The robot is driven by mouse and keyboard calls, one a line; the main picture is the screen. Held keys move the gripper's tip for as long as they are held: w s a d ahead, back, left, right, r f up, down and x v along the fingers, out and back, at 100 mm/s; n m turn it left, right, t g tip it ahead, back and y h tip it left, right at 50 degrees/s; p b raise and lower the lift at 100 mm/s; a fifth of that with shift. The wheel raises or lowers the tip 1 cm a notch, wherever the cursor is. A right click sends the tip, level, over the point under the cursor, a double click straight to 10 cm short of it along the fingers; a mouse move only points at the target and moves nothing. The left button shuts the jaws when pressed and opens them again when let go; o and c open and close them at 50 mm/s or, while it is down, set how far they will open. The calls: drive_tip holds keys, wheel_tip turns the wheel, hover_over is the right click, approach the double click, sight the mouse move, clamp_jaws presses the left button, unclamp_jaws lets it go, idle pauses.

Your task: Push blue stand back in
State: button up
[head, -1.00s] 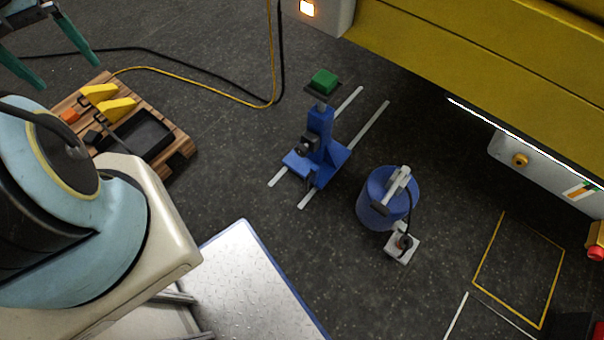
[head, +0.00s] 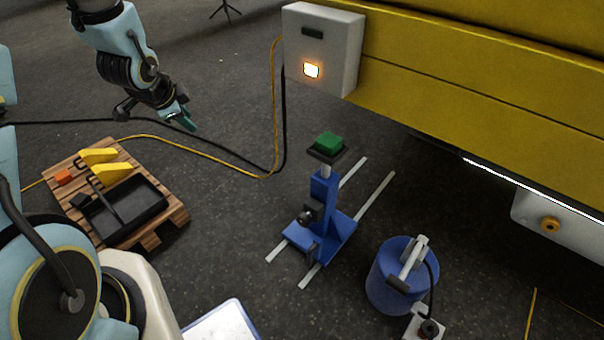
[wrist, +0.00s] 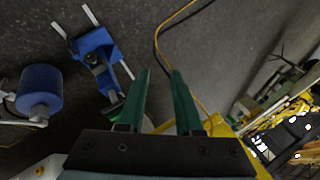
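The blue stand (head: 323,222) sits upright on two white floor rails, with a green block (head: 329,141) on a dark plate at its top. In the wrist view the blue stand (wrist: 95,48) is at upper left, and its green top is partly hidden near the left finger. My gripper (head: 184,121) has teal fingers and hangs to the left of the stand, well apart from it. The wrist view shows its two fingers (wrist: 159,74) spread with nothing between them.
A blue bucket-like drum (head: 393,280) stands right of the rails. A wooden pallet (head: 176,213) with a black tray and yellow parts lies at left. A yellow beam (head: 450,90) overhangs at right. Yellow and black cables (head: 277,120) run between my gripper and the stand.

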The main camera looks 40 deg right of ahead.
drive_tip(key=s+d+f+m+h+b, duration=0.1)
drive_tip(key=d+f+m, duration=0.1)
drive_tip(key=d+f, duration=0.1)
drive_tip(key=s+d+f+m+h+b, duration=0.1)
drive_tip(key=d+f+m, duration=0.2)
drive_tip(key=d, duration=0.1)
drive_tip(key=s+d+f+m+g+h+b, duration=0.1)
drive_tip(key=s+d+f+m+b, duration=0.1)
drive_tip(key=d+f, duration=0.2)
drive_tip(key=shift+m, duration=0.3)
drive_tip(key=shift+c, duration=1.4)
drive_tip(key=s+d+f+m, duration=0.1)
drive_tip(key=d+m, duration=0.1)
drive_tip(key=s+d+f+m+g+h+b, duration=0.1)
drive_tip(key=s+d+f, duration=0.1)
drive_tip(key=s+d+f+m+g+h+b, duration=0.1)
drive_tip(key=s+d+m, duration=0.1)
drive_tip(key=shift+d+f+m, duration=0.15)
drive_tip(key=shift+d+m, duration=0.15)
drive_tip(key=shift+d, duration=0.1)
clamp_jaws()
drive_tip(key=shift+w+d+r+x, duration=0.1)
drive_tip(key=shift+d+r+x, duration=0.25)
drive_tip(key=shift+x, duration=1.7)
drive_tip(key=shift+w+d+r+x, duration=0.1)
drive_tip(key=shift+d+r+x, duration=0.25)
drive_tip(key=shift+x, duration=1.75)
drive_tip(key=shift+w+d+r+x, duration=0.15)
drive_tip(key=shift+d+r+x, duration=0.2)
drive_tip(key=shift+x, duration=1.7)
